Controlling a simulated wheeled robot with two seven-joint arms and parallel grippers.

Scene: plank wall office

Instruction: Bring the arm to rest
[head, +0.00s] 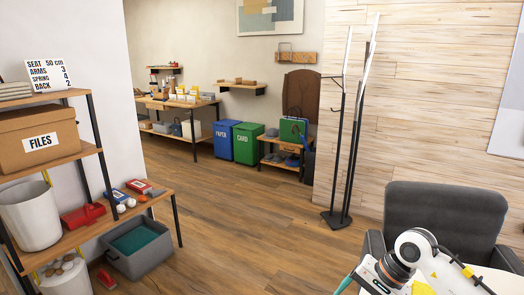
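My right arm (413,246) comes in from the lower right corner, white with black joints and a dark cable. It is bent, and its wrist end reaches left and down toward the bottom edge. The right gripper (374,277) is only partly seen there, and its fingers cannot be made out. A thin teal item (343,284) shows just left of it, cut off by the bottom edge; I cannot tell whether it is held. My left arm and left gripper are not in view.
A dark grey office chair (445,215) stands close behind my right arm, by a white surface (497,281). A black coat stand (345,150) is at the plank wall. A shelf unit (95,228) stands at left. The wooden floor (240,225) between is clear.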

